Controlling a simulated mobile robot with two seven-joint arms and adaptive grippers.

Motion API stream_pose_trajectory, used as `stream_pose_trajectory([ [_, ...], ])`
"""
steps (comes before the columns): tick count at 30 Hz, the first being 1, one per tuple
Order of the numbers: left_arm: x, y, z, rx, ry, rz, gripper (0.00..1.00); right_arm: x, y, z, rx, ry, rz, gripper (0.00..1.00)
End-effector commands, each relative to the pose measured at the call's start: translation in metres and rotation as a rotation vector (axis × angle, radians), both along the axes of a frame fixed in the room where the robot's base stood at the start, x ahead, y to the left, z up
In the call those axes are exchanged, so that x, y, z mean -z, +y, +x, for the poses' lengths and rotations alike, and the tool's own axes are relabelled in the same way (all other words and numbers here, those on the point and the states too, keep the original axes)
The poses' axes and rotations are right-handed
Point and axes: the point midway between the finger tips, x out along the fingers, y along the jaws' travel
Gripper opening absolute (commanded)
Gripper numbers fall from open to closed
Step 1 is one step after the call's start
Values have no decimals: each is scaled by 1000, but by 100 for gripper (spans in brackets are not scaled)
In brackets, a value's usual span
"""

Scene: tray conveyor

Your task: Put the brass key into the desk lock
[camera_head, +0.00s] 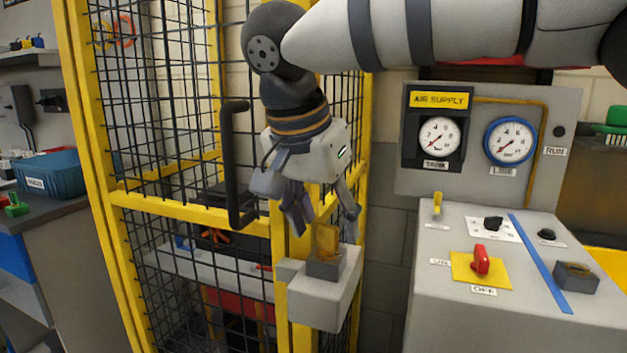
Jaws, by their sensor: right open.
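A brass key (327,241) stands upright in a dark block on a grey box (321,293) at the cage's yellow post. My right gripper (324,221) points down just above the key, fingers apart, one to each side of its top. I cannot tell whether a finger touches the key. A small dark grey block with a brownish top (576,278), which looks like the desk lock, sits at the right of the sloping grey desk (520,320). My left gripper is not in view.
The yellow-framed mesh cage (150,200) with a black door handle (232,165) stands left of my gripper. The desk carries a red switch (480,262), a yellow lever (437,204) and black knobs. An air supply panel (485,180) with two gauges rises behind it.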

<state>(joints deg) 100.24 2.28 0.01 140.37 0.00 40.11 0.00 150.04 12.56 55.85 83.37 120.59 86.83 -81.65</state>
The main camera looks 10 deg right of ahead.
Motion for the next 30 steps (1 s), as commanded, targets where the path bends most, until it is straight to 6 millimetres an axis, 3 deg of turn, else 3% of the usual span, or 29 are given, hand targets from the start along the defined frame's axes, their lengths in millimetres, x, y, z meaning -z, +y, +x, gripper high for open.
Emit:
stream_pose_trajectory([
  [6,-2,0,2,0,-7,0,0,19,-6,5,1,-3,0,52],
  [13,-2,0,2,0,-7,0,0,20,-6,6,1,-3,0,52],
  [14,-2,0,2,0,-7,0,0,20,-6,6,0,-3,0,49],
  [18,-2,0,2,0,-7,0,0,20,-6,6,0,-3,0,18],
  [21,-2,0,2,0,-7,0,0,20,-6,6,0,-3,0,0],
  [30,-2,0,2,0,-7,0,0,13,-6,7,0,-5,1,0],
])
